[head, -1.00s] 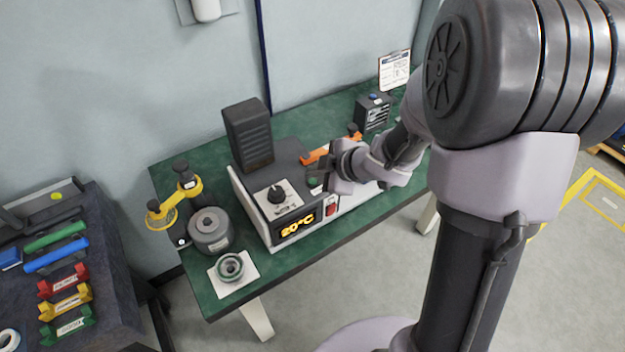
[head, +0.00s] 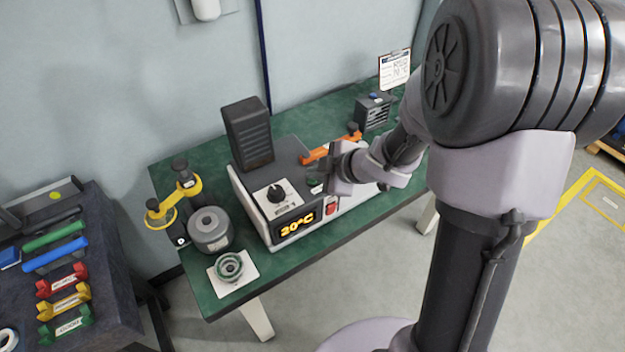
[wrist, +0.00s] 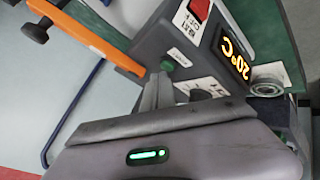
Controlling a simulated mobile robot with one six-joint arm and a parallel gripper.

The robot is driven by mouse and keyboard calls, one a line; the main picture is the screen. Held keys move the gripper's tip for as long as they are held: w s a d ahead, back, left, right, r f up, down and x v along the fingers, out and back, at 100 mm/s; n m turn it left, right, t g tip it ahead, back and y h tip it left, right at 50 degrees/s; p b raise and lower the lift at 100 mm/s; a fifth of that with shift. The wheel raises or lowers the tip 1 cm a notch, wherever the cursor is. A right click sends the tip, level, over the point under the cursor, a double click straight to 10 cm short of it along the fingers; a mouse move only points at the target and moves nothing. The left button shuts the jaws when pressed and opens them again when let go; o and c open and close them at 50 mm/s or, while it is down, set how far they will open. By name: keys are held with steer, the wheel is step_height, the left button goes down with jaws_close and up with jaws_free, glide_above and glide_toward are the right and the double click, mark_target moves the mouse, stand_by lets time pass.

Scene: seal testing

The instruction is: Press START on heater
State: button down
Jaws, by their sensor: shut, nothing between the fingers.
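The heater (head: 262,229) is a grey and white box on the green bench, with a dial (head: 277,194), a lit orange display (head: 297,225) and a red switch (head: 332,205). In the wrist view the display (wrist: 234,57) reads 20°C. A small green button (wrist: 167,66) shows on the heater's dark top, beside a white label. My gripper (wrist: 158,90) is shut and empty, its fingertips right by the green button. I cannot tell whether they touch it. In the head view my gripper (head: 318,176) is over the heater's right part and partly covers it.
A tall dark block (head: 248,133) rises behind the dial. An orange handle (head: 330,148) lies just behind my gripper. A small dark box (head: 373,111) stands at the back right.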

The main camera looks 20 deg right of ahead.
mark_target(316, 182)
steer(key=shift+f, duration=0.4)
stand_by(0.5)
steer(key=shift+r, duration=0.1)
steer(key=shift+r+p, duration=0.75)
step_height(316, 182, up, 5)
steer(key=p, duration=0.5)
steer(key=shift+r, duration=0.1)
stand_by(0.6)
